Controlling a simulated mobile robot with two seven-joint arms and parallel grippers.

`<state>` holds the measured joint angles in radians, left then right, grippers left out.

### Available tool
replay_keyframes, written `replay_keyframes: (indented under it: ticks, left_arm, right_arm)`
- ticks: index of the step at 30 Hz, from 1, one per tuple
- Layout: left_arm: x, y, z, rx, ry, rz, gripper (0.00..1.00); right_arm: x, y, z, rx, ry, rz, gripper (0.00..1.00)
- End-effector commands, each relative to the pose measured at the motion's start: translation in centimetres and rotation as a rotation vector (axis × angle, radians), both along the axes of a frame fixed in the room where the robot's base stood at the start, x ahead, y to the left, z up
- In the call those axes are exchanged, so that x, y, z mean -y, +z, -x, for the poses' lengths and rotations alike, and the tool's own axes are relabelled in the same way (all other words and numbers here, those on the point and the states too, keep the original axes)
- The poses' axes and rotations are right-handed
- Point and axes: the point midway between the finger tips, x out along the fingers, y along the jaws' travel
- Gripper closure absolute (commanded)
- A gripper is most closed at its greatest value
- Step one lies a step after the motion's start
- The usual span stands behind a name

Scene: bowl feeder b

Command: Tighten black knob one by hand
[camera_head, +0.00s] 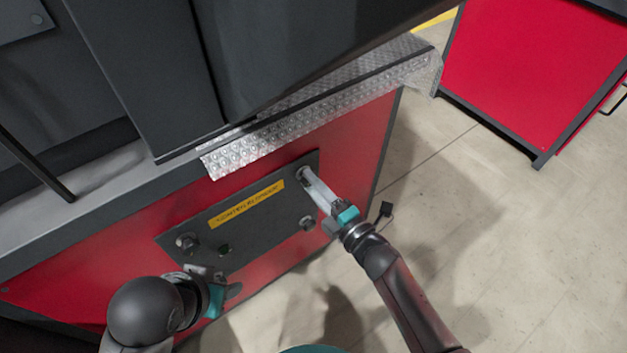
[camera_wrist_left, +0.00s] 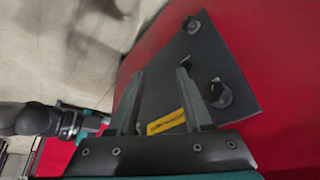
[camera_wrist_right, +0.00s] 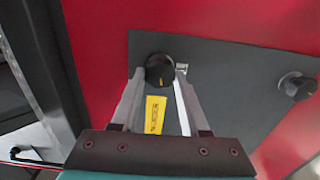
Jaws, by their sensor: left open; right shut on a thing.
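A dark grey panel (camera_head: 258,222) on the red cabinet front carries several black knobs and a yellow label (camera_head: 246,204). My right gripper (camera_head: 306,178) is at the panel's upper right corner, shut on a black knob, which shows between its fingertips in the right wrist view (camera_wrist_right: 160,68). Other black knobs sit at the lower right (camera_head: 307,223) and upper left (camera_head: 187,242). My left gripper (camera_wrist_left: 158,80) is open and empty near the panel's lower left; a black knob (camera_wrist_left: 217,93) shows just outside one finger. Which knob is number one cannot be read.
A metal tread-plate ledge (camera_head: 250,150) overhangs above the panel, with a large dark machine housing (camera_head: 150,60) behind it. A second red cabinet (camera_head: 530,80) stands at the upper right. The concrete floor (camera_head: 510,250) on the right is clear.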

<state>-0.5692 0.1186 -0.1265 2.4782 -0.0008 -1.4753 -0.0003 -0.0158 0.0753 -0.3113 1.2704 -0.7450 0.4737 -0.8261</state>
Motion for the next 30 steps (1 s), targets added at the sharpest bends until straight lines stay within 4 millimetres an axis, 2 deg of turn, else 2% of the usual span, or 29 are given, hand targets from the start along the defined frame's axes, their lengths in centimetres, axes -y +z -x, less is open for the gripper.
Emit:
replay_keyframes:
  ticks: [15, 30]
  left_arm:
    - [0.1, -4.3, -0.3, -0.060, -0.003, -0.006, 0.50]
    - [0.1, -5.9, -0.2, -0.079, -0.004, -0.009, 0.50]
  right_arm:
    - [0.1, 0.3, 0.0, -0.262, 0.001, -0.361, 1.00]
    - [0.1, 0.2, 0.0, -0.371, 0.000, -0.508, 1.00]
